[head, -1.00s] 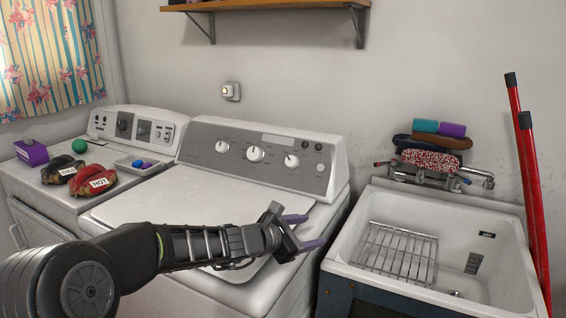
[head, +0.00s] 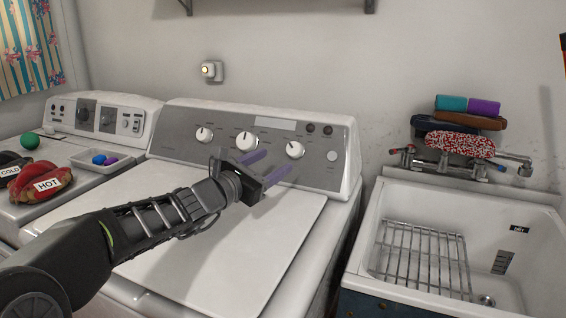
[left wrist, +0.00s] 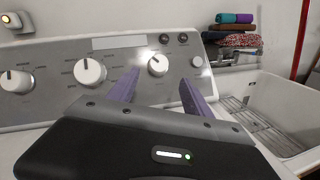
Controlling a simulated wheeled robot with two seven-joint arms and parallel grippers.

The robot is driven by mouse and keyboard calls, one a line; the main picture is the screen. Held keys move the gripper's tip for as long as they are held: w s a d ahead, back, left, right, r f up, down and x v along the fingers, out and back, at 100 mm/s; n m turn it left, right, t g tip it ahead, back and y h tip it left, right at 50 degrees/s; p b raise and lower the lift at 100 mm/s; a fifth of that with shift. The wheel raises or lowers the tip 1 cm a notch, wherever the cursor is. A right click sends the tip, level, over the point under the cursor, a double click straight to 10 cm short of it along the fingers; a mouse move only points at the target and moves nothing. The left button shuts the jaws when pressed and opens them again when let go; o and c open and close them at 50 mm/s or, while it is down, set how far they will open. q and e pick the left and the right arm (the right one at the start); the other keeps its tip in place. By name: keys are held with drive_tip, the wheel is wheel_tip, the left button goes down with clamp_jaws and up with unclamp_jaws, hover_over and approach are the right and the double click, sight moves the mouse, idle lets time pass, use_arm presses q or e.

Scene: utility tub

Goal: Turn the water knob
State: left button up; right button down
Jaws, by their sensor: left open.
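My left gripper (head: 275,165) is open and empty in front of the washer's control panel, over the back of the lid. In the left wrist view its two purple fingers (left wrist: 160,82) point at the panel, on either side below the right white dial (left wrist: 157,66). In the head view, the panel has a left dial (head: 204,135), a middle dial (head: 247,141) and a right dial (head: 294,150). The tub's chrome faucet (head: 515,160) has a red-tipped handle (head: 396,151) at left and a blue-tipped end at right. I cannot tell which knob is the water knob. My right gripper is not in view.
The white tub (head: 365,225) holds a wire rack (head: 420,255). Folded cloths and a red-speckled roll (head: 460,144) sit above the faucet. A second machine with red and dark gloves and a small tray (head: 82,162) stands at left. The lid (head: 260,245) is clear.

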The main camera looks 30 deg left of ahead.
sight(291, 152)
use_arm(q)
drive_tip(key=shift+w+a+f, duration=0.25)
drive_tip(key=shift+a, duration=0.05)
drive_tip(key=shift+s+d+r, duration=0.15)
drive_tip(key=shift+w+d, duration=0.2)
drive_tip(key=shift+w, duration=1.1)
drive_tip(key=shift+w+d, duration=0.15)
drive_tip(key=shift+w, duration=1.15)
drive_tip(key=shift+w+d, duration=0.2)
drive_tip(key=shift+w, duration=1.1)
drive_tip(key=shift+c, duration=0.2)
clamp_jaws()
